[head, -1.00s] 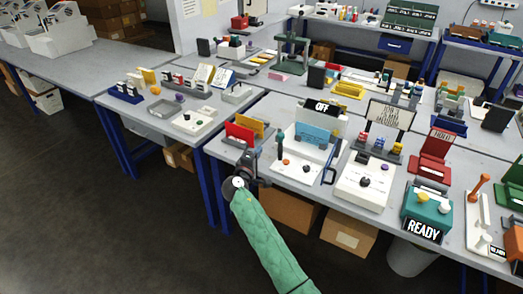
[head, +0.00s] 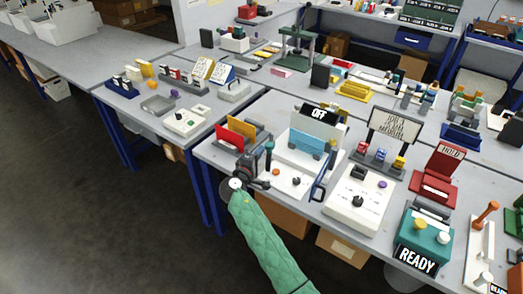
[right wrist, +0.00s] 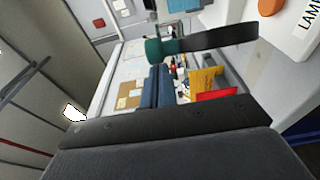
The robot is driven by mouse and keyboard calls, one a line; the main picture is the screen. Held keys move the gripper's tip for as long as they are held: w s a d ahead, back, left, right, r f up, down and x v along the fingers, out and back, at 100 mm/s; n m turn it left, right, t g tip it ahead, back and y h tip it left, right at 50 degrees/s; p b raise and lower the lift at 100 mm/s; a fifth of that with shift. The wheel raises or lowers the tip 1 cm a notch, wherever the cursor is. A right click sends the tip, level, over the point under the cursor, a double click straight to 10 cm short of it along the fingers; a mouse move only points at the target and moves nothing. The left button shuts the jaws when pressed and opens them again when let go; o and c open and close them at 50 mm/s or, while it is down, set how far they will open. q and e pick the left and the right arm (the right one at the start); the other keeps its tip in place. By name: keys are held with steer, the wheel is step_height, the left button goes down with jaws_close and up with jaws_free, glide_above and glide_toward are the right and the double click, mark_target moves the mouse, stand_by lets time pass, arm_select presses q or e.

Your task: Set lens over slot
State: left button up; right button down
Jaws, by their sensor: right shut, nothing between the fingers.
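My right gripper (head: 246,162) is shut and empty at the front edge of the bench, in front of the red and yellow plates. In the right wrist view its closed fingers (right wrist: 157,88) point away from the camera. A dark post with a teal knob (head: 269,147) stands close to its right. The teal knob (right wrist: 160,50) and its dark bar cross the right wrist view just beyond the fingers. The white lamp unit (head: 284,184) has an orange button, a blue block (head: 307,144) and an OFF sign. I cannot tell which part is the lens or the slot. My left gripper is not in view.
A red plate (head: 229,136) and a yellow plate (head: 242,127) stand in a holder beside the gripper. A dark blue handle (head: 321,178) rises right of the lamp unit. A white box with a black knob (head: 356,203) stands further right. The floor at left is clear.

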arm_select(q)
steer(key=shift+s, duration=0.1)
arm_select(e)
steer(key=shift+s+d+r, duration=0.1)
steer(key=shift+r, duration=0.05)
steer(key=shift+d, duration=0.1)
steer(key=shift+s+d+n+y, duration=0.1)
steer(key=shift+d+n+y, duration=0.2)
steer(key=shift+d+y, duration=0.15)
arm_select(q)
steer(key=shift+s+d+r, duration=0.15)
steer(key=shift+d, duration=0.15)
arm_select(e)
steer(key=d+n+t+y, duration=0.1)
steer(key=d+n+y, duration=0.1)
steer(key=d, duration=0.6)
steer(key=shift+d+y, duration=0.15)
steer(key=shift+y, duration=0.6)
